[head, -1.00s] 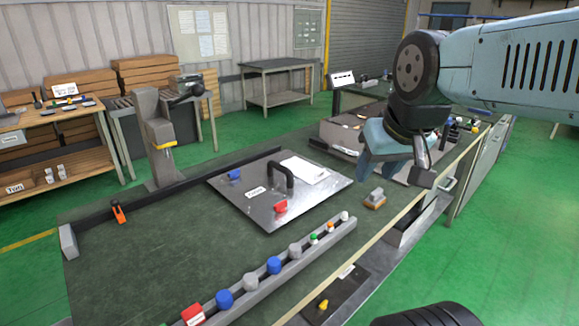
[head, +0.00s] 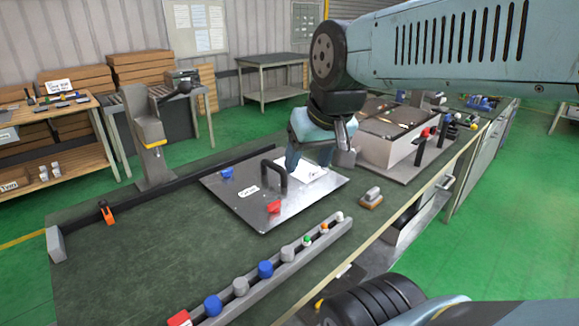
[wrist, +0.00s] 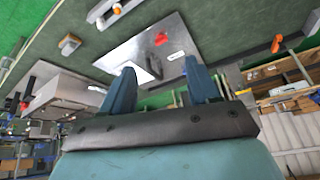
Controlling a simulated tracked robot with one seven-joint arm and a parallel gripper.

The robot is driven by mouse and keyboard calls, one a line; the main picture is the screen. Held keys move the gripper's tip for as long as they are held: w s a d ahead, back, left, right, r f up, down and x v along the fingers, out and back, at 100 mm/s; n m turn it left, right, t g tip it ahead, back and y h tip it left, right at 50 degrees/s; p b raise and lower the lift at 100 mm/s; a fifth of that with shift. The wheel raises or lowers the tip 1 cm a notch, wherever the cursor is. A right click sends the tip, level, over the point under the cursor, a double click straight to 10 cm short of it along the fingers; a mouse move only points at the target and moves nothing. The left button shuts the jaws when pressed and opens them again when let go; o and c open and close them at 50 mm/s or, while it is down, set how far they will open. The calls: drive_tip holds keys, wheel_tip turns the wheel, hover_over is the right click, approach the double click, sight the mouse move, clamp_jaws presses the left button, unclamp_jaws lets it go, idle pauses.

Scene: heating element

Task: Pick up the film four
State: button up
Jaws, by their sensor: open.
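My gripper (head: 310,163) points down over that side of the plate and overlaps part of the sheet in the head view. In the wrist view my gripper (wrist: 160,80) has its two blue fingers spread apart with nothing between them. A white patch (wrist: 138,72) shows beyond the fingers, close to the left one. The height of the fingertips above the sheet is hard to tell.
A black handle (head: 275,178), a red clip (head: 273,207) and a blue clip (head: 226,173) stand on the plate. A grey rail (head: 290,262) with several coloured caps runs along the front. A grey box (head: 388,140) stands to the right.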

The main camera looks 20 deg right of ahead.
drive_tip(key=shift+o, duration=1.4)
drive_tip(key=shift+w+a+f+m+g+y, duration=0.5)
drive_tip(key=shift+w+a+f+m+g, duration=0.15)
drive_tip(key=shift+w+f+m, duration=0.4)
drive_tip(key=shift+o, duration=0.7)
drive_tip(key=w+f+m+y, duration=0.1)
drive_tip(key=m, duration=0.1)
drive_tip(key=w+f+m+g+y, duration=0.1)
drive_tip(key=w+f+m, duration=0.1)
drive_tip(key=shift+w+y, duration=0.25)
drive_tip(key=shift+y, duration=0.05)
drive_tip(key=m+t, duration=1)
drive_tip(key=m, duration=1.6)
approach(316, 171)
drive_tip(key=shift+n+y, duration=0.25)
drive_tip(key=shift+y, duration=0.15)
drive_tip(key=shift+x, duration=4.45)
